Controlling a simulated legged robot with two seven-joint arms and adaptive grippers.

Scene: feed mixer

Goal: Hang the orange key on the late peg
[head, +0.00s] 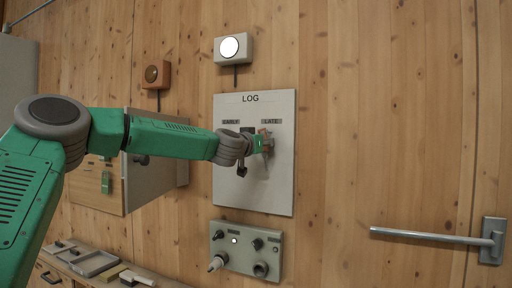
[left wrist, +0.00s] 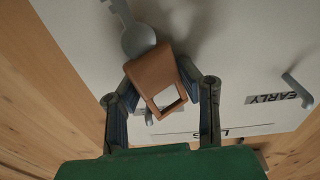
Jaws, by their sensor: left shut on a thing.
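The orange key (left wrist: 158,72) has a brown-orange block head and a grey metal shank. My left gripper (left wrist: 157,78) is shut on the block head, one finger on each side, with the shank pointing up in the left wrist view. In the head view my left gripper (head: 262,143) is at the LOG board (head: 226,194), just below the LATE label (head: 271,121). My right gripper is out of view.
A dark object (head: 242,170) shows on the board below my wrist. A control panel (head: 245,250) with knobs is beneath. An open cabinet (head: 158,170) stands left, with a green tag (head: 105,182). A metal bar handle (head: 430,236) juts out at right.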

